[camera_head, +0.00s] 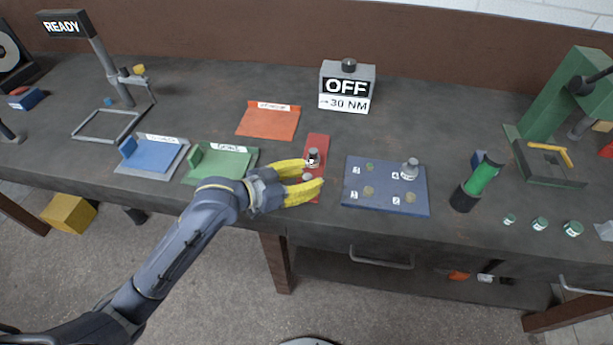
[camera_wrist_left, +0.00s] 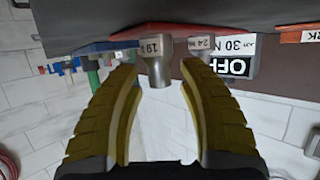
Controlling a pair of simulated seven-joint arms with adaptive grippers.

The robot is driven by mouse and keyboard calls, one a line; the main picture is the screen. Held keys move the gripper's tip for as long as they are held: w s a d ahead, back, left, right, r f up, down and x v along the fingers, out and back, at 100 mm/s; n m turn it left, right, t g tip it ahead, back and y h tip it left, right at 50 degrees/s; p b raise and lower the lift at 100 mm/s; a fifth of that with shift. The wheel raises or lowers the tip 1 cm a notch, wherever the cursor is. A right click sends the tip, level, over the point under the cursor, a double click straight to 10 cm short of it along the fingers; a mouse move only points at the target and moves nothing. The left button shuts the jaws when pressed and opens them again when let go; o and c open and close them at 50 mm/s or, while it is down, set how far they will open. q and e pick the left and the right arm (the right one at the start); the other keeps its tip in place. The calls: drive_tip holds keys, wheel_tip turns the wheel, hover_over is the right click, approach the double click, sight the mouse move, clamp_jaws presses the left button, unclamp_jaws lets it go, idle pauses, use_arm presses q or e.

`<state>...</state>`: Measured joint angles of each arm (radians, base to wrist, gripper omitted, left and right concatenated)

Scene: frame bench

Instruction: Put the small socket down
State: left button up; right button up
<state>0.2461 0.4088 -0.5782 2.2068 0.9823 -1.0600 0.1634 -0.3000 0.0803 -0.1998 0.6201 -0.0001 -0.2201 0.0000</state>
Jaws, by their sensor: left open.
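The small socket, marked 19 (camera_wrist_left: 155,62), is a short grey metal cylinder standing on the red strip (camera_head: 318,142). In the head view it shows between the yellow fingers (camera_head: 307,178). A larger socket, marked 24 (camera_wrist_left: 202,52), stands on the same strip just behind it (camera_head: 314,157). My left gripper (camera_head: 315,174) is open around the small socket, with a visible gap to the left finger in the wrist view. The upper finger lies close to the larger socket; I cannot tell if they touch. My right gripper is not in view.
A blue numbered board (camera_head: 385,207) holding a grey part (camera_head: 410,168) lies to the right. Green (camera_head: 222,163) and blue (camera_head: 150,157) trays lie to the left, an orange mat (camera_head: 268,121) behind. The OFF / 30 NM box (camera_head: 346,85) stands at the back.

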use_arm(q)
drive_tip(key=shift+r, duration=0.15)
drive_tip(key=shift+s+a+r, duration=0.1)
drive_tip(key=shift+s+a, duration=0.05)
drive_tip(key=shift+a, duration=0.05)
drive_tip(key=v, duration=1.1)
drive_tip(key=shift+a, duration=0.25)
drive_tip(key=shift+s+r, duration=0.1)
drive_tip(key=shift+s, duration=0.05)
